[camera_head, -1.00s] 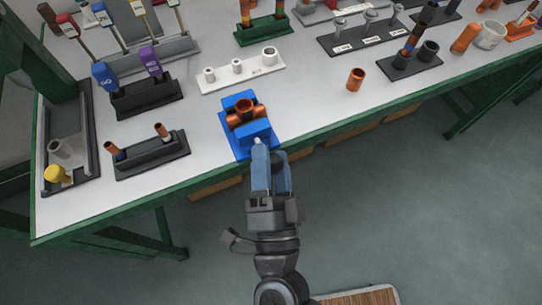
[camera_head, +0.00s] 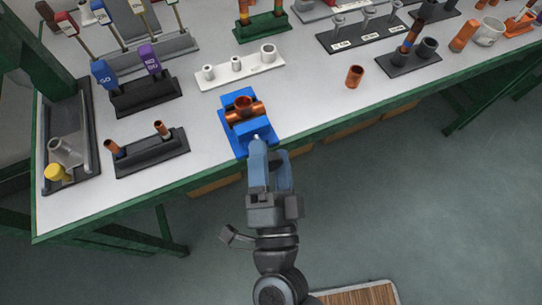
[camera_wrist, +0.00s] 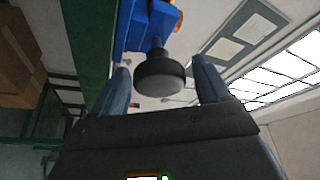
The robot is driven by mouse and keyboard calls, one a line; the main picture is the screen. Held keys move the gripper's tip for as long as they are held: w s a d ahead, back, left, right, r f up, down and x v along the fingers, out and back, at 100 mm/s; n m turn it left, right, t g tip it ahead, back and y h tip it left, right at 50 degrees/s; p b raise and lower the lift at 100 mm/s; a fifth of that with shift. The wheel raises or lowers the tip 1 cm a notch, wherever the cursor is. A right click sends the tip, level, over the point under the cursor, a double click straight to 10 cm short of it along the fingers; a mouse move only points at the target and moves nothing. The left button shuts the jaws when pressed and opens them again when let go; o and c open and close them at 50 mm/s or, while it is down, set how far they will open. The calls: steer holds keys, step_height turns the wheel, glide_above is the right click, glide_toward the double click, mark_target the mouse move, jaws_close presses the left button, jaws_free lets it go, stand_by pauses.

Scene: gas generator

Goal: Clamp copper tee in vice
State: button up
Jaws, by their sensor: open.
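The copper tee (camera_head: 246,111) sits in the blue vice (camera_head: 252,130) near the front edge of the bench, between its two blue jaws. Its run lies across the vice and its branch opening faces up. I cannot tell whether both jaws touch it. My gripper (camera_head: 270,147) is open at the front of the vice, just off the bench edge. In the wrist view, the vice's dark round knob (camera_wrist: 161,76) shows between my two blue fingers, with gaps on both sides. The blue vice body (camera_wrist: 143,27) and a little copper show above it.
A black stand with two copper pieces (camera_head: 150,152) is left of the vice. A white rack with fittings (camera_head: 240,70) stands behind it. A loose copper piece (camera_head: 354,77) stands to the right. The bench's green edge (camera_head: 325,131) runs close to my gripper.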

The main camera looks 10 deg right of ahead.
steer(key=b+v, duration=0.1)
steer(key=v, duration=0.6)
steer(key=shift+s, duration=0.4)
steer(key=shift+a, duration=0.1)
